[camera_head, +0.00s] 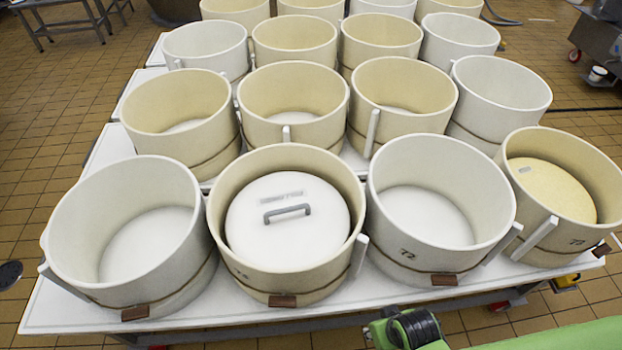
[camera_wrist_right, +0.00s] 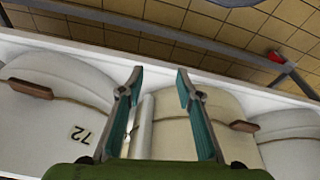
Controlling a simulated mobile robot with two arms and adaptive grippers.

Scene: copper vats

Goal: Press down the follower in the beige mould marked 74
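A beige mould (camera_head: 222,210) stands in the front row. A round white follower (camera_head: 288,238) with a grey bar handle (camera_head: 287,213) and a blurred label sits inside it, below the rim. The mark on this mould's front is partly out of sight and I cannot read it fully. In the right wrist view a beige mould (camera_wrist_right: 190,132) shows with a brown tag. My right gripper (camera_wrist_right: 159,82) is open and empty there, its teal fingers apart in front of the moulds. In the head view only a green and black part of my right arm shows, at the bottom. My left gripper is not in view.
A white mould marked 72 (camera_head: 440,262) stands right of the beige one; an empty white mould (camera_head: 75,235) stands left. A beige mould marked 73 (camera_head: 560,245) holds a yellow disc (camera_head: 552,190). Several moulds fill the white table (camera_head: 50,312) behind.

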